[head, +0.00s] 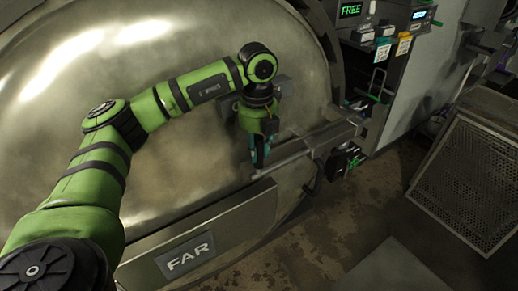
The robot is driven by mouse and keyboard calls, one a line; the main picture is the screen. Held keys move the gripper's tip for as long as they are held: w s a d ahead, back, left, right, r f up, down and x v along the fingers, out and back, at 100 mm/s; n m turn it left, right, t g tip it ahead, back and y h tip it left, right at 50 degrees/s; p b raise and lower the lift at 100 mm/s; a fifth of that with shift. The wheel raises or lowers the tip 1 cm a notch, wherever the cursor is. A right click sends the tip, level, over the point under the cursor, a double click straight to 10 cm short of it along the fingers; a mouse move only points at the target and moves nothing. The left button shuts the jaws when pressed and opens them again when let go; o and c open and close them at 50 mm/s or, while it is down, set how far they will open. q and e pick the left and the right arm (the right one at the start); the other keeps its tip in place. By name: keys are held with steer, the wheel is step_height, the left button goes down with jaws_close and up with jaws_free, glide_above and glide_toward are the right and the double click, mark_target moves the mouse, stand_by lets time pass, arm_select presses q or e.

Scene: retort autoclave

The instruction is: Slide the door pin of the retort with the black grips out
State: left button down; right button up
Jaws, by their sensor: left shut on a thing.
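The large round steel retort door (190,60) fills the left and middle of the head view. A grey door pin (295,149) lies as a slanted bar at the door's lower right, running up and right toward a bracket (338,136) at the door's edge. My left gripper (259,163) points down at the left part of the pin and is shut on it; the fingers hide the exact contact. I cannot make out black grips on this retort. My right gripper is not in view.
A plate marked FAR (186,256) crosses the door's lower part. A control panel (385,45) with a green FREE display stands at the upper right. A perforated metal basket (472,180) stands at the right. Brown floor (345,220) lies clear between.

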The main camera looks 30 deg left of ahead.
arm_select(q)
steer(key=c, duration=1.1)
jaws_free()
steer(key=shift+s+a+f, duration=0.1)
steer(key=shift+s+f, duration=0.1)
steer(key=shift+o, duration=0.2)
steer(key=shift+a, duration=0.1)
steer(key=shift+r, duration=0.25)
step_height(320, 180, up, 12)
steer(key=shift+f, duration=0.1)
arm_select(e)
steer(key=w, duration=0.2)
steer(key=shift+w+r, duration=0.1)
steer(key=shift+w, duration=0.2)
